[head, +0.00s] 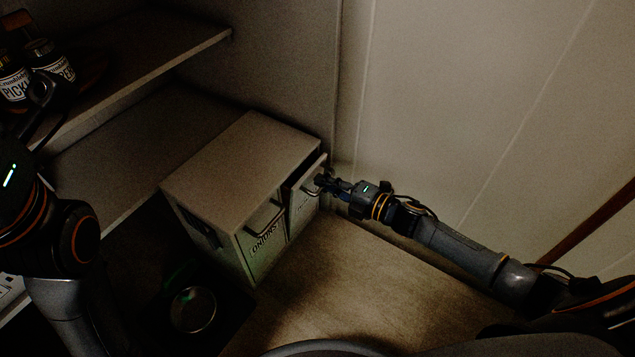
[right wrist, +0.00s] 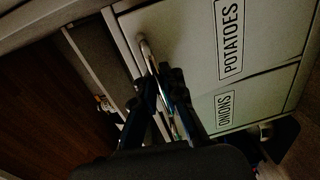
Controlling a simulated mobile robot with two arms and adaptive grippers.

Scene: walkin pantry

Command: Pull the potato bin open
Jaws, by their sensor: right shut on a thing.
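The pale potato bin (head: 303,207) is the right one of two bins in a box-shaped cabinet (head: 235,160) on the floor. Its front stands out a little from the cabinet, with a narrow dark gap behind its top edge. Its label "POTATOES" (right wrist: 230,38) reads clearly in the right wrist view. My right gripper (head: 321,182) is shut on the bin's metal handle (right wrist: 147,55); the fingers hide part of it. My left arm is at the left edge; its dark gripper (head: 42,90) is near the jars, and its jaws are unclear.
The onion bin (head: 262,246) beside it looks closed and has its own handle. A wall (head: 450,110) stands close to the right of the cabinet. Shelves (head: 150,75) with jars (head: 50,62) are at upper left. A round container (head: 193,309) is at lower left. Floor (head: 350,290) in front is clear.

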